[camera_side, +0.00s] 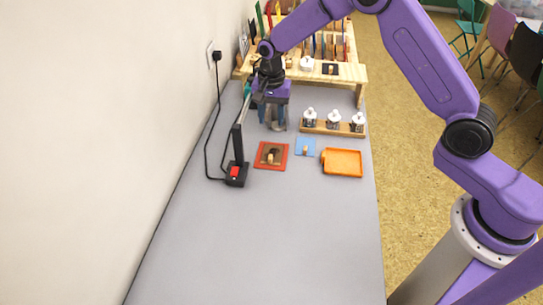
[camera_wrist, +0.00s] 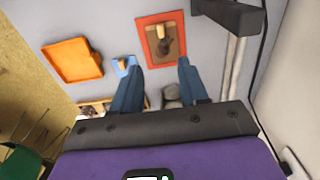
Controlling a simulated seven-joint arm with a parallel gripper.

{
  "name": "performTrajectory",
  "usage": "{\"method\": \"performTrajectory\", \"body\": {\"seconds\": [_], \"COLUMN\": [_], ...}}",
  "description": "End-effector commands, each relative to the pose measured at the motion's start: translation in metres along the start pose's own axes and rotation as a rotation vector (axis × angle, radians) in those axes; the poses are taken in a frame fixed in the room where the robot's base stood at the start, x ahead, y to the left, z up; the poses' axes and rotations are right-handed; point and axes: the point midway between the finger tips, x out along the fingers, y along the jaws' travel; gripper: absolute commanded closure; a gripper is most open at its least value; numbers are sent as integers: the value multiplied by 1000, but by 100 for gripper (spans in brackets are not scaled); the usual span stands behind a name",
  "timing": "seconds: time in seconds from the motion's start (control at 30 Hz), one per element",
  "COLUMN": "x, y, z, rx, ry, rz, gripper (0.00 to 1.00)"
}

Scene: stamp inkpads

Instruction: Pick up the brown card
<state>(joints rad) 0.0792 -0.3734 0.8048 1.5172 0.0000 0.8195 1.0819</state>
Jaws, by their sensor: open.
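The brown card (camera_side: 264,156) appears to be the brown rectangle on the red-orange square on the grey table. A small dark piece and a light wooden block lie over part of it. In the wrist view the brown card (camera_wrist: 177,35) shows ahead of the fingertips, partly covered by the same pieces. My gripper (camera_side: 275,126) is above the table, behind the red-orange square and left of the bottle rack. In the wrist view my gripper (camera_wrist: 158,66) has its two blue fingers apart, with nothing held between them. It is not touching the card.
A blue square (camera_side: 305,147) with a wooden block and an orange tray (camera_side: 342,162) lie right of the card. A wooden rack (camera_side: 333,128) holds white-topped bottles. A black lamp-like stand (camera_side: 236,173) with a cable is at left. The front table is clear.

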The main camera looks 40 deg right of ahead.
Motion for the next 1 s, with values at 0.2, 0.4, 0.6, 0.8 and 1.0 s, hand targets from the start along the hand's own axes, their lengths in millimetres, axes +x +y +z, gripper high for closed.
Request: {"method": "performTrajectory", "body": {"seconds": [0.2,0.4,0.6,0.8,1.0], "x": [43,78,94,109,136], "y": [1,1,0,-1,-2], "z": [0,0,0,-1,-3], "rx": [-1,-2,-1,-2,-1], "ry": [-2,-2,-1,-1,-1], "rz": [4,3,1,1,2], "gripper": [56,56,56,56,56]}}
